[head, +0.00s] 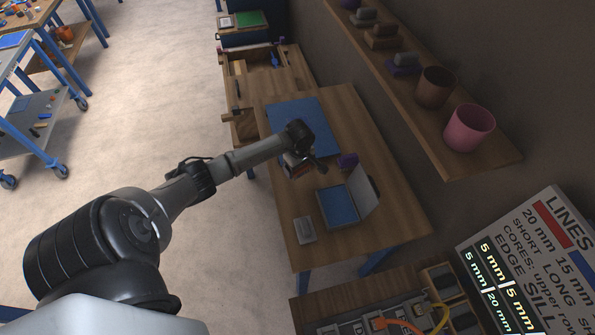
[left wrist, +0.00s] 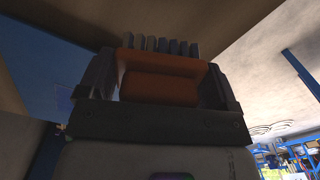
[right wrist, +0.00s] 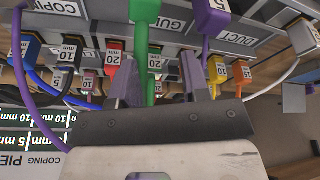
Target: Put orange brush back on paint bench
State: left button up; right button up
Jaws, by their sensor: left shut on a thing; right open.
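An orange brush (left wrist: 160,82) with a row of grey bristle tufts sits between the fingers of my left gripper (left wrist: 163,85), which is shut on it. In the head view my left gripper (head: 308,168) is over the wooden bench (head: 385,205), between a blue mat and an open blue box; the brush is mostly hidden there by the gripper. I cannot tell whether the brush touches the bench. My right gripper (right wrist: 163,82) is open, with a green cable and plug visible between and beyond its fingers.
The bench carries the blue mat (head: 285,115), open blue box (head: 338,205), a purple block (head: 347,160) and a small grey plate (head: 304,229). A wall shelf (head: 440,135) with cups runs along the right. Labelled cable plugs crowd my right gripper.

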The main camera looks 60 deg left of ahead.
aim_at(298, 171)
pick_arm(q)
jog(key=shift+a+f, duration=0.3)
jog(key=shift+a, duration=0.2)
jog(key=shift+f, duration=0.2)
notch_tip(298, 171, down, 3)
jog(key=shift+f, duration=0.3)
jog(key=shift+f, duration=0.2)
jog(key=o, duration=0.7)
